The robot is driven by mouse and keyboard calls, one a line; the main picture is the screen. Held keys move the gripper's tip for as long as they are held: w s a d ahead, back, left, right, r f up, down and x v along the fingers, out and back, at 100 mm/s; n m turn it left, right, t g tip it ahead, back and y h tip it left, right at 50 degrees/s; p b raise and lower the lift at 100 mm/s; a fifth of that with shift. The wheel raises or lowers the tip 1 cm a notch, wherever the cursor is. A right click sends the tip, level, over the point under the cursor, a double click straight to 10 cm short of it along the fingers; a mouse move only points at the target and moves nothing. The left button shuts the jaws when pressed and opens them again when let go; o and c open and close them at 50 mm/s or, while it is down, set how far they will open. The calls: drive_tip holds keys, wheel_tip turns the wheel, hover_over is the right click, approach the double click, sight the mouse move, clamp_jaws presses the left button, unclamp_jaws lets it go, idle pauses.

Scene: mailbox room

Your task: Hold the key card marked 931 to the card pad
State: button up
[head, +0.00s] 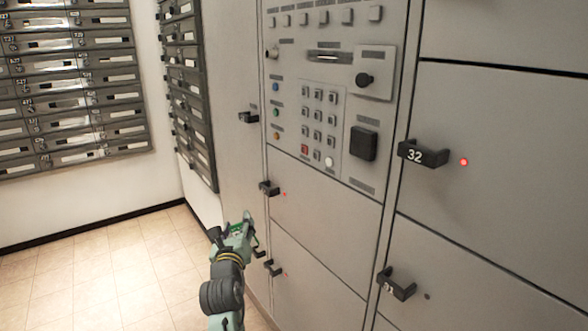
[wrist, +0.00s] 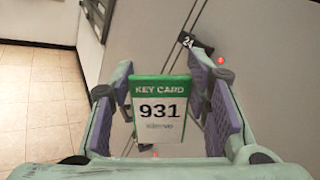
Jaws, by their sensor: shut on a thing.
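The key card marked 931 (wrist: 160,112) is white with a green top band. It faces the wrist camera, upright, between the fingers of my gripper (wrist: 160,78), which is shut on it. In the head view my gripper (head: 245,231) is low, in front of the lower left of the grey locker wall, and the card is too small there to read. A black square pad (head: 363,143), which looks like the card pad, is on the panel right of the keypad. My gripper is well below and left of it, apart from it.
The keypad (head: 318,117) and a card slot (head: 329,57) are on the same panel. Black locker handles stick out, such as 32 (head: 423,154), one lower right (head: 396,284) and 24 (wrist: 196,44). Mailboxes (head: 68,85) line the left wall. The tiled floor at left is clear.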

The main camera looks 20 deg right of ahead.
wheel_tip(320, 180, up, 12)
drive_tip(key=s+d+m+g+h, duration=0.2)
drive_tip(key=s+d+h, duration=0.1)
drive_tip(key=h, duration=0.2)
drive_tip(key=s+d+r+m+g+h, duration=0.35)
drive_tip(key=s+r+g+h, duration=0.2)
drive_tip(key=s+r, duration=0.5)
drive_tip(key=m+g+h, duration=0.2)
drive_tip(key=g+h, duration=0.1)
drive_tip(key=g, duration=0.1)
approach(362, 148)
drive_tip(key=shift+n+y, duration=0.25)
drive_tip(key=p+x, duration=0.1)
drive_tip(key=x, duration=0.4)
drive_tip(key=shift+w+d+r, duration=0.1)
drive_tip(key=shift+d, duration=0.3)
drive_tip(key=shift+a+r, duration=0.1)
drive_tip(key=shift+a, duration=0.05)
drive_tip(key=b+v, duration=0.4)
drive_tip(key=v, duration=0.6)
